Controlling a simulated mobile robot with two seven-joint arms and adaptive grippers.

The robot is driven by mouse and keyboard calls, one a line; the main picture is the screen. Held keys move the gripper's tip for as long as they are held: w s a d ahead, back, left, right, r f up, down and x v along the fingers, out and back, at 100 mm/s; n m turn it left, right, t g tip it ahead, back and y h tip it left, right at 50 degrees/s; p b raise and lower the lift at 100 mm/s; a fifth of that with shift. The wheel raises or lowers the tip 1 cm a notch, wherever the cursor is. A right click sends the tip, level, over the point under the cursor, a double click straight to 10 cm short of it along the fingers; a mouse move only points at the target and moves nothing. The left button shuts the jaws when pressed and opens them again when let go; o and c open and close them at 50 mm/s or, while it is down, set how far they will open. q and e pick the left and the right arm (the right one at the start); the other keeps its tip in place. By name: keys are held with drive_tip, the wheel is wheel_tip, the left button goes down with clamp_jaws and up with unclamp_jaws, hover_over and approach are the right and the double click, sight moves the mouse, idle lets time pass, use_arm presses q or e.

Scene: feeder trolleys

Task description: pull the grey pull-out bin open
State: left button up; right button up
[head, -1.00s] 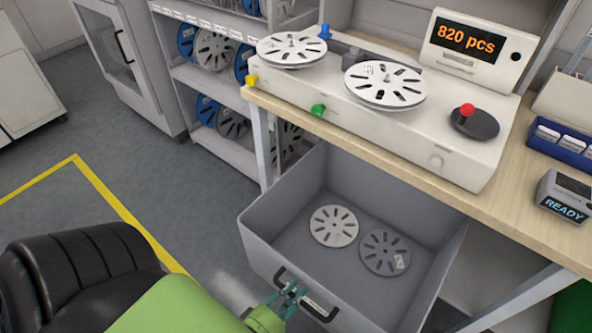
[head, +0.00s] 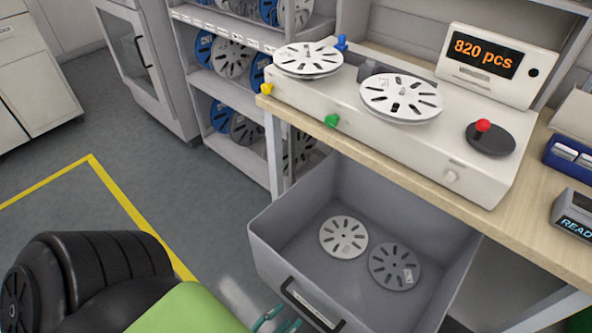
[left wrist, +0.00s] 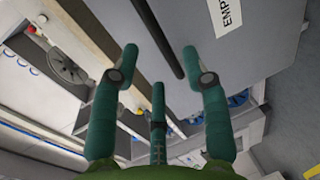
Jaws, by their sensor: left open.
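The grey pull-out bin (head: 266,262) stands pulled out from under the bench in the head view, with its inside showing. A pale reel (head: 343,237) and a darker grey reel (head: 394,267) lie on its floor. Its dark bar handle (head: 311,306) is on the front face. My left gripper (head: 275,318) is at the bottom edge, just below and left of the handle, seemingly apart from it. In the left wrist view its green fingers (left wrist: 158,72) are spread and empty; the dark handle (left wrist: 160,38) lies beyond the fingertips, before the grey front. My right gripper is not in view.
The bench (head: 507,240) above the bin carries a white counting machine (head: 330,105) with reels on top and a blue tray. A reel shelf (head: 236,150) and a grey cabinet stand behind.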

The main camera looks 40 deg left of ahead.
use_arm(q)
drive_tip(key=v, duration=0.5)
drive_tip(key=shift+s+r, duration=0.1)
drive_tip(key=shift+s, duration=0.3)
